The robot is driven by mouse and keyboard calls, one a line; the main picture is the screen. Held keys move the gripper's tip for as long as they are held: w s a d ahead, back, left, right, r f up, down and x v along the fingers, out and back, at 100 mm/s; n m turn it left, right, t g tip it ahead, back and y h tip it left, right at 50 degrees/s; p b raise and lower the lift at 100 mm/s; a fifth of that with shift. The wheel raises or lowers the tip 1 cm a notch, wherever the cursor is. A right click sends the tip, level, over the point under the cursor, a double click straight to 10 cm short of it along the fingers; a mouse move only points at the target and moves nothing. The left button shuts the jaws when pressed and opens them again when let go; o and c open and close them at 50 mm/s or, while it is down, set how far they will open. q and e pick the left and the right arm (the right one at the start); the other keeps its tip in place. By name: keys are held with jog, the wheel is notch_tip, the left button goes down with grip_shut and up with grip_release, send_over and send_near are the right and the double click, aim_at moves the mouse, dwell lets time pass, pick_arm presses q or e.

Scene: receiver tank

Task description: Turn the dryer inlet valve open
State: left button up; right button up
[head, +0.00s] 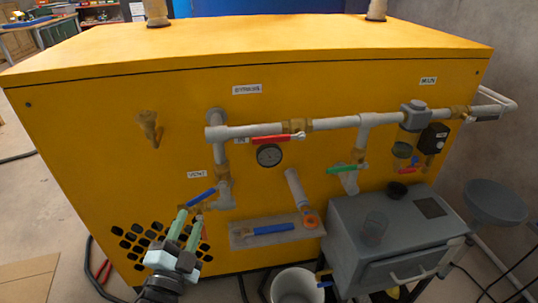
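A yellow cabinet (330,80) carries grey pipes and several lever valves. The valve with the red handle (270,139) sits on the upper horizontal pipe, its lever lying along the pipe. A label (247,89) above it is too blurred to read, so I cannot tell for certain which valve is the dryer inlet. A blue handle (201,197) sits below the label VENT (197,174). A green handle (341,169) is on the right branch. My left gripper (190,214) is open, its pale green fingers apart just below the blue vent handle. I cannot tell whether they touch it. My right gripper is out of view.
A round gauge (269,155) hangs below the red handle. Another blue handle (273,229) lies over a grey plate. A grey box unit (390,228) and a white bucket (297,286) stand in front. A stool (496,200) is at right. Open floor is at left.

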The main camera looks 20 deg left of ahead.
pick_arm(q)
jog(key=shift+c, duration=0.9)
jog(key=shift+r, duration=0.1)
